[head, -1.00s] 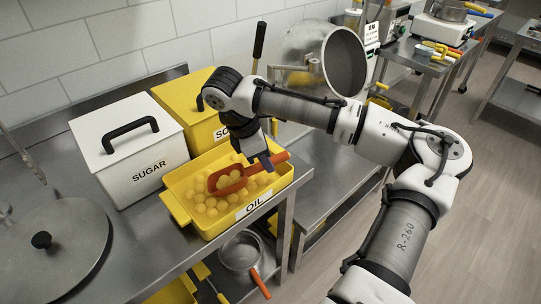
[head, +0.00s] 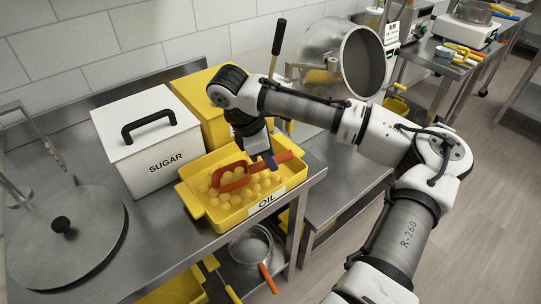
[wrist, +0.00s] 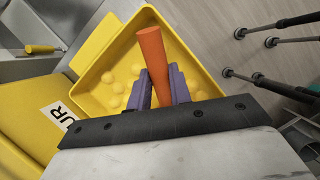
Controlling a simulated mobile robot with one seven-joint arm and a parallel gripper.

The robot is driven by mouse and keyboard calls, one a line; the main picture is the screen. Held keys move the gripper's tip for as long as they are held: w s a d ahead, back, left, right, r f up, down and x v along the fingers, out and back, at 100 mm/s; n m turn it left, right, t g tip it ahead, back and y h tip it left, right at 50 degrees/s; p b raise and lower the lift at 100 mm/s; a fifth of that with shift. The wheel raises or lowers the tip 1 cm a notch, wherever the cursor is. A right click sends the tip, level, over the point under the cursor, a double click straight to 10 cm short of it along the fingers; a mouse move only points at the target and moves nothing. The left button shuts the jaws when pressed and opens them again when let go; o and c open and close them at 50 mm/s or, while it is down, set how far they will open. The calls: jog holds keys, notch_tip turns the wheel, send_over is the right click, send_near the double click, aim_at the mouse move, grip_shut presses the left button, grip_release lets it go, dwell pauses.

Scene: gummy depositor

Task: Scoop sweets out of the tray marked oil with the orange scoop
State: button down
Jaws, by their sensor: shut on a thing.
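The yellow tray marked OIL (head: 189,201) stands on the steel table and holds several round yellow-orange sweets. The orange scoop (head: 231,176) is inside the tray, with its bowl among the sweets and some sweets lying in it. Its handle slopes up toward the tray's right side. My gripper (head: 271,161) is over the tray's right part, shut on the scoop's handle. In the wrist view, the purple fingers (wrist: 159,88) stand on either side of the orange handle (wrist: 152,55). The scoop's bowl is hidden there.
A white SUGAR bin (head: 140,165) with a black handle stands left of the tray, and a yellow bin (head: 200,95) behind it. A round steel lid (head: 90,250) lies at the left. A steel drum (head: 362,62) is at the back right. A saucepan (head: 250,247) sits on the lower shelf.

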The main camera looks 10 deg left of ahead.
jog(key=shift+g+y, duration=0.3)
jog(key=shift+y, duration=0.3)
jog(key=shift+w+d+r+p, duration=0.1)
jog(key=shift+d+r+p, duration=0.05)
jog(key=shift+r+p, duration=0.75)
jog(key=shift+w+d+r+p, duration=0.1)
jog(key=shift+d+r+p, duration=0.1)
jog(key=shift+r+p, duration=0.75)
jog(key=shift+d+r+p, duration=0.15)
jog(key=shift+r+p, duration=0.7)
jog(key=shift+r, duration=0.05)
jog(key=shift+y, duration=0.7)
jog(key=shift+w+d+r+p, duration=0.1)
jog(key=shift+d+r+p, duration=0.1)
jog(key=shift+r, duration=0.85)
jog(key=shift+w+d+r+p, duration=0.1)
jog(key=shift+d+r+p, duration=0.1)
jog(key=shift+r, duration=0.8)
